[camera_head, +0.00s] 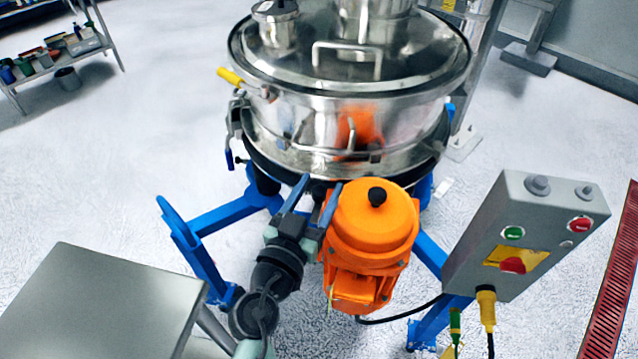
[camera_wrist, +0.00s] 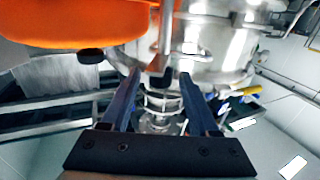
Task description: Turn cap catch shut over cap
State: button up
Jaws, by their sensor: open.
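The steel sifter (camera_head: 310,130) stands on a blue frame. A small round capped port (camera_head: 276,30) rises from the left of its lid, partly cut off by the top edge; I take this as the cap. A dark piece (camera_head: 285,6) shows on top of it; I cannot tell whether this is the catch or how it is turned. My gripper (camera_head: 313,198) is open, just left of the orange motor and below the sifter's rim, well away from the port. In the wrist view its two fingers (camera_wrist: 160,82) are apart, with nothing clearly held between them.
The orange motor (camera_head: 372,222) is close to my gripper's right. A yellow handle (camera_head: 230,77) sticks out from the sifter's left side. A grey control box (camera_head: 525,232) stands at right, a metal table (camera_head: 95,310) at lower left. Open floor lies to the left.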

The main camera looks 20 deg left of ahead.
jog(key=shift+w, duration=0.25)
grip_shut()
